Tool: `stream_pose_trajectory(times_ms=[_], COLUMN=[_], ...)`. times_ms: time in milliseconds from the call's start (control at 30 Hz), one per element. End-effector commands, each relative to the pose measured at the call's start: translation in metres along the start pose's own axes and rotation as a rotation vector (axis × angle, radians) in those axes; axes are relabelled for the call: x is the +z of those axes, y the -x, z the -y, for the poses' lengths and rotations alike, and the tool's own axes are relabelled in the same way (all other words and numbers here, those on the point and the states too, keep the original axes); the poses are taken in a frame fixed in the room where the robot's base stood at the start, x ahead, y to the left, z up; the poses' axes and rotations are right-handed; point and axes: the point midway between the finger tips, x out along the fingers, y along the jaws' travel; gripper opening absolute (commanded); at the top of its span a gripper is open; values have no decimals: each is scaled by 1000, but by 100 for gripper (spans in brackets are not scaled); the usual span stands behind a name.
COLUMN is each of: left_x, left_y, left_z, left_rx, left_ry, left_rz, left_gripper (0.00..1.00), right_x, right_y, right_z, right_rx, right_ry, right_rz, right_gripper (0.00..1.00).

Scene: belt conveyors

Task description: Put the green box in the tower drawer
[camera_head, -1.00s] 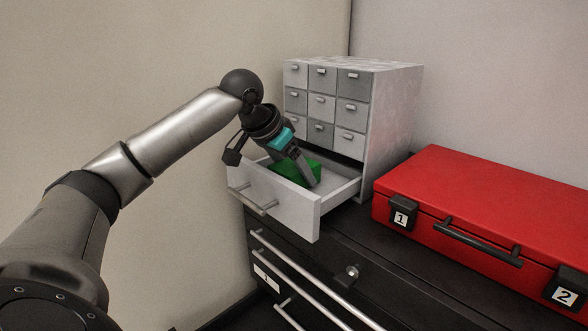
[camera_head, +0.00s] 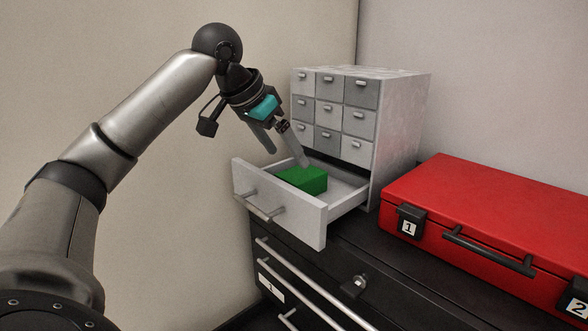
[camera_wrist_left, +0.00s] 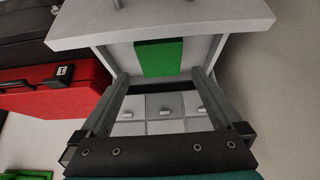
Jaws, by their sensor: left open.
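The green box (camera_head: 304,179) lies inside the open bottom drawer (camera_head: 277,210) of the grey drawer tower (camera_head: 400,120). It also shows in the left wrist view (camera_wrist_left: 159,57), resting on the drawer floor. My left gripper (camera_head: 287,157) is open and empty, above and behind the box in the head view, with its fingers apart from it. In the left wrist view both fingers (camera_wrist_left: 160,82) are spread on either side of the tower's small drawers. My right gripper is not in view.
The tower stands on a black tool cabinet (camera_head: 345,245) with metal bar handles. A red case (camera_head: 490,215) marked 1 and 2 sits to its right. A wall is close behind. Something green (camera_wrist_left: 28,174) shows at the lower left corner of the wrist view.

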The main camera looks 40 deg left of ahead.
Motion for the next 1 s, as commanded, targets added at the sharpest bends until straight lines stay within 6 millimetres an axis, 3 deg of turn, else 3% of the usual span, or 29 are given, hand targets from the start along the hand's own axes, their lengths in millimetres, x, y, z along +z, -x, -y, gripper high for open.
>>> stream_pose_trajectory(times_ms=[100,300,1000], left_x=[-1,0,0], left_y=[20,33,33], left_z=[0,0,0], left_rx=[-1,-1,-1], left_ry=[0,0,0], left_rz=[-3,-1,0], left_gripper=[100,100,100], right_x=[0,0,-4], right_y=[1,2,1], right_z=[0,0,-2], right_rx=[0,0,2], right_ry=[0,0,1], right_rz=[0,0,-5], right_gripper=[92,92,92])
